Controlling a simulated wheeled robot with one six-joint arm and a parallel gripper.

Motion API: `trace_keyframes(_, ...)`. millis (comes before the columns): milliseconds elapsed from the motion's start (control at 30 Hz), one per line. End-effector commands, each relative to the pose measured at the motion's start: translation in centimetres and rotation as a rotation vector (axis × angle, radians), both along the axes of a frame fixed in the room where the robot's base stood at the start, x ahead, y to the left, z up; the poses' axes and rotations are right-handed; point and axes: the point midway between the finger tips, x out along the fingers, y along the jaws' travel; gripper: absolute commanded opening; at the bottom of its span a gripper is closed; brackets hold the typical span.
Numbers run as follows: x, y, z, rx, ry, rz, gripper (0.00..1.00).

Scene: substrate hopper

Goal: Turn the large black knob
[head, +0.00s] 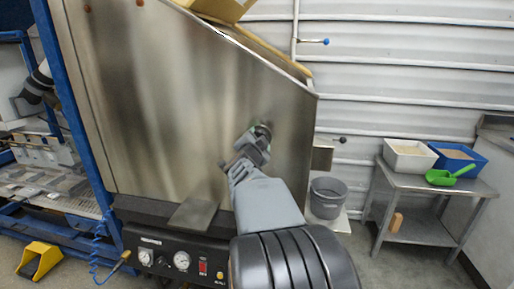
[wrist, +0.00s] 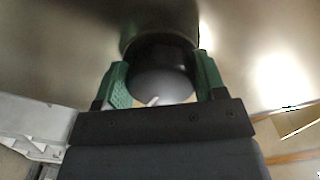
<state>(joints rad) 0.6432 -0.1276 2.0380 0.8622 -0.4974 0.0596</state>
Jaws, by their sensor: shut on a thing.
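The large black knob (wrist: 162,72) sticks out from the metal hopper panel (head: 150,100). In the wrist view it is round and dark, between the two green fingers of my gripper (wrist: 162,85). The fingers are shut on it, one at its left side and one at its right. In the head view my gripper (head: 257,138) reaches the lower right part of the panel, and the arm and gripper hide most of the knob. The knob's turn angle cannot be told.
A control box with gauges (head: 181,261) sits below the panel, under a metal plate (head: 192,214). A grey bucket (head: 328,197) stands right of the hopper. A metal table (head: 440,185) holds a white bin (head: 408,157), a blue bin (head: 470,160) and a green scoop (head: 440,178).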

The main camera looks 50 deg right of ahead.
Motion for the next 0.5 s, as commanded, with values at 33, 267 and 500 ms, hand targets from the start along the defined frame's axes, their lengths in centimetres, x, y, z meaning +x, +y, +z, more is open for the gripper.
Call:
trace_keyframes(33, -0.02, 0.0, -0.29, 0.024, -0.039, -0.001, 0.41)
trace_keyframes(267, 0.01, 0.03, -0.13, 0.137, -0.223, -0.001, 0.41)
trace_keyframes(500, 0.04, 0.03, 0.02, 0.24, -0.388, -0.001, 0.41)
